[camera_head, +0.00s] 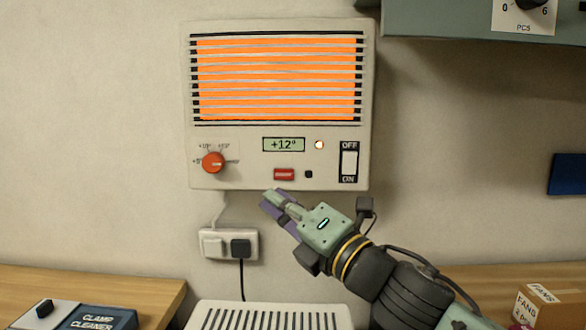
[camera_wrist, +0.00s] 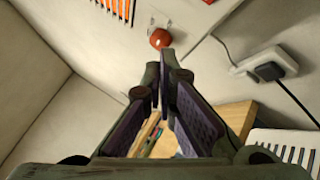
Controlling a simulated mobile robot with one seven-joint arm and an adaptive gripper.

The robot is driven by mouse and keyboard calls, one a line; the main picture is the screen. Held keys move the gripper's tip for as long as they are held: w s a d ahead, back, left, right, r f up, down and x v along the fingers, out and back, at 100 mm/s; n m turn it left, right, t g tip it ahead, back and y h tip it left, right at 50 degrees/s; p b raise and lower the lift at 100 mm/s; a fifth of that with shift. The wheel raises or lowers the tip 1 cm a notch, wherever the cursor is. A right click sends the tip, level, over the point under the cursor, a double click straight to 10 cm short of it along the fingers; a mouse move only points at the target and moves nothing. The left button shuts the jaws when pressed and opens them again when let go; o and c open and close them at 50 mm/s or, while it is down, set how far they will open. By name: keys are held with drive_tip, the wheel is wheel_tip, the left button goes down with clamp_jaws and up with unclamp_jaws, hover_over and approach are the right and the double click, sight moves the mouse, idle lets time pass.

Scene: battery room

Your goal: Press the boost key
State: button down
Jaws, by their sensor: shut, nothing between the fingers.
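A wall heater (camera_head: 282,60) has a glowing orange grille and a lower control panel. A small red key (camera_head: 284,174) with a label too small to read sits under the display (camera_head: 284,145), which reads +12°. I take it for the boost key. A red-orange dial (camera_head: 213,162) is at the panel's left and also shows in the wrist view (camera_wrist: 160,38). A white rocker switch (camera_head: 349,161) marked OFF and ON is at the right. My gripper (camera_head: 271,198) is shut and empty, just below the panel's lower edge in the head view. Its fingertips (camera_wrist: 167,57) show below the dial in the wrist view.
A wall socket (camera_head: 214,243) with a black plug (camera_head: 241,248) and hanging cord is left of my gripper. A vented white unit (camera_head: 270,313) stands below. A grey-green cabinet (camera_head: 470,20) overhangs at upper right. Wooden surfaces lie at both lower sides.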

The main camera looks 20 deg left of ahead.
sight(284, 174)
drive_tip(key=w+a+p, duration=0.1)
drive_tip(key=w+a, duration=0.1)
drive_tip(key=w, duration=0.6)
drive_tip(key=shift+w+a, duration=0.15)
drive_tip(key=shift+a, duration=0.05)
idle(0.4)
idle(1.4)
drive_tip(key=shift+w+a+p, duration=0.15)
drive_tip(key=shift+w+p, duration=0.2)
drive_tip(key=shift+w, duration=0.05)
drive_tip(key=shift+w, duration=0.35)
idle(0.5)
drive_tip(key=shift+s, duration=0.75)
